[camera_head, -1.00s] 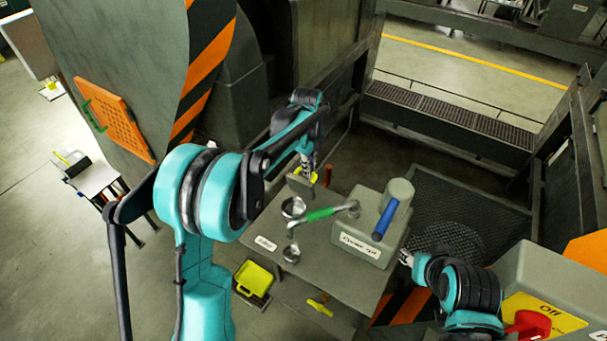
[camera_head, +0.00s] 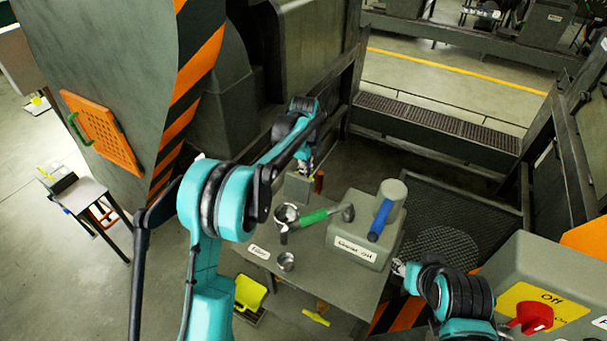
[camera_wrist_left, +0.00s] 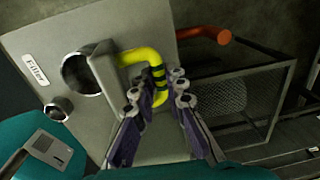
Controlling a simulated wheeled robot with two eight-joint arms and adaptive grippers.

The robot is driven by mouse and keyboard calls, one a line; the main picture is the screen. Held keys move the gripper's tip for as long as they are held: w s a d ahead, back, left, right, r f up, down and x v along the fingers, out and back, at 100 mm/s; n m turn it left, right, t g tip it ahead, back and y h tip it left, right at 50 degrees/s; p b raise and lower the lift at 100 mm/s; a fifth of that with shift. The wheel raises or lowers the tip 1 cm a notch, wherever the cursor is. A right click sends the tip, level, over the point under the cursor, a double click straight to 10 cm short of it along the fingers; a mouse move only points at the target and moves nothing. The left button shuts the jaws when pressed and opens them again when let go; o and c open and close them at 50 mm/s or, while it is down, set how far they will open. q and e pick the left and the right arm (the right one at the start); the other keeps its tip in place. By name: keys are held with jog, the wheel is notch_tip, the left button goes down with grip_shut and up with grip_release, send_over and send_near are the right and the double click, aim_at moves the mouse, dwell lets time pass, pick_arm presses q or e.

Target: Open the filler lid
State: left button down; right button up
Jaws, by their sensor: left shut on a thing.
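The filler box top carries a "Filler" label, seen in the left wrist view (camera_wrist_left: 36,70) and the head view (camera_head: 259,252). Beside it, the round filler opening (camera_wrist_left: 80,74) is uncovered, dark inside. The grey lid (camera_head: 297,188) stands raised behind the opening. Its yellow handle with black bands (camera_wrist_left: 142,58) sits between the fingers of my left gripper (camera_wrist_left: 162,92), which is shut on it. In the head view my left gripper (camera_head: 307,167) is at the lid, its fingers partly hidden. My right gripper (camera_head: 401,267) is low beside the grey box, too small to judge.
A grey box with a blue handle (camera_head: 380,220) stands to the right. A red switch (camera_head: 530,317) is at lower right. A mesh cage (camera_wrist_left: 230,95) lies beyond the gripper.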

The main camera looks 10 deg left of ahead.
pick_arm(q)
jog(key=shift+w+d+f, duration=0.15)
jog(key=shift+w+d, duration=0.3)
jog(key=shift+w, duration=0.2)
pick_arm(e)
jog(key=shift+f, duration=0.1)
pick_arm(q)
jog(key=c, duration=1.8)
grip_release()
jog(key=shift+o, duration=1.1)
jog(key=shift+w+d+f, duration=0.1)
jog(key=shift+w+f, duration=0.05)
jog(key=shift+w, duration=0.1)
jog(key=shift+w+d+f, duration=0.15)
jog(key=shift+w+f, duration=0.1)
jog(key=shift+w, duration=0.2)
jog(key=shift+s+r, duration=0.2)
jog(key=shift+s, duration=0.1)
pick_arm(e)
jog(key=shift+w+d+f, duration=0.15)
jog(key=shift+w+d, duration=0.1)
jog(key=shift+w, duration=0.35)
pick_arm(q)
jog(key=shift+a, duration=0.2)
